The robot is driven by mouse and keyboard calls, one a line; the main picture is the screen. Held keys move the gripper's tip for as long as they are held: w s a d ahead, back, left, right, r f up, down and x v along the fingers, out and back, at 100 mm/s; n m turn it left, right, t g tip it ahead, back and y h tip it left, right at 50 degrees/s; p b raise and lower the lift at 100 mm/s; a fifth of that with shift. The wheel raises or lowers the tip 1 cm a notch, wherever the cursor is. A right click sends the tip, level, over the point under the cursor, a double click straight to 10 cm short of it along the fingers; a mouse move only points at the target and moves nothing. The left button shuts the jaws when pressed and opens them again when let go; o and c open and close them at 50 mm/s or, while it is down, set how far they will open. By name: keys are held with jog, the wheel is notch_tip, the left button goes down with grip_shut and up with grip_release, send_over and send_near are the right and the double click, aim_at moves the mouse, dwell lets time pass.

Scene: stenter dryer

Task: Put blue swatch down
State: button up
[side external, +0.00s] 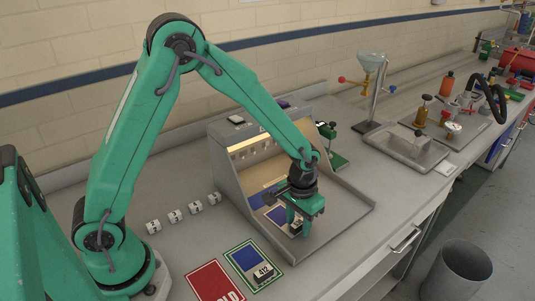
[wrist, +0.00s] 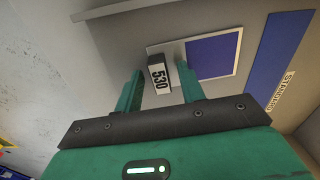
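A blue swatch (wrist: 213,56) on a pale card, with a block marked 530 (wrist: 159,75) at its edge, shows in the wrist view. In the side view the swatch (side external: 277,216) appears to lie flat on the grey floor of the light booth (side external: 330,222), partly hidden by my gripper. My gripper (wrist: 160,82) is low over the card with its fingers apart, one on each side of the block; gaps show between block and fingers. My gripper (side external: 297,226) also shows inside the booth in the side view. A blue strip labelled STANDARD (wrist: 277,70) lies to the right of the swatch.
A green-bordered card (side external: 234,249) with another blue swatch and a block marked 412 lies in front of the booth. A red card (side external: 210,281) lies left of it. Several small white blocks (side external: 174,216) stand left of the booth. A metal tray (side external: 408,147) is to the right.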

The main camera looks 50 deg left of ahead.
jog(key=shift+r, duration=0.2)
notch_tip(320, 180, up, 6)
jog(key=shift+r, duration=0.75)
dwell(0.3)
